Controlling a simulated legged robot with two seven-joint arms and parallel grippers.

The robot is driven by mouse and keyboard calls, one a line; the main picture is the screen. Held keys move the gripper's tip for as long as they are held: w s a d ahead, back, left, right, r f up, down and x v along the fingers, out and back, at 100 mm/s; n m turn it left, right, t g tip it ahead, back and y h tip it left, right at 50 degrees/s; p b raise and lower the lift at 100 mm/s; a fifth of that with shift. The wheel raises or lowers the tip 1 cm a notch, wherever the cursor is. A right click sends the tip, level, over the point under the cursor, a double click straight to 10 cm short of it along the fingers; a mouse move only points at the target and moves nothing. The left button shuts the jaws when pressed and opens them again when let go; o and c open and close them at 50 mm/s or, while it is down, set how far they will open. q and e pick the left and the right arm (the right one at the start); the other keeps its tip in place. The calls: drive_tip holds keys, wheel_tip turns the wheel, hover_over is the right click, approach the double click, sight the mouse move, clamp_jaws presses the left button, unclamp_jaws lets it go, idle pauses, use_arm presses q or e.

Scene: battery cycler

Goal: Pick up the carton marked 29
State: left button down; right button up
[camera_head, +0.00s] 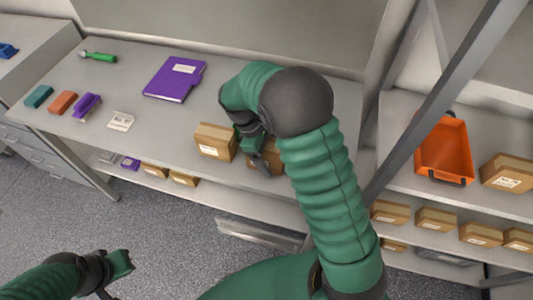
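Two brown cartons stand on the grey table in the head view. The left carton (215,142) shows a white label, but its number is too small to read. The right carton (277,167) is partly hidden behind my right gripper (257,154) and arm. The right gripper is right at this carton, pointing down; I cannot tell whether it touches it or whether its fingers are open or shut. My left gripper (117,274) is low at the left, over the floor, away from the table and holding nothing visible. Its finger opening is unclear.
The table holds a purple binder (175,79), a green-handled tool (98,57) and several small coloured items at the left. More cartons (436,220) sit on shelves at the right, below an orange bin (444,150). A grey diagonal post (437,107) stands right of my arm.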

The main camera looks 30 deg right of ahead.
drive_tip(key=c, duration=1.5)
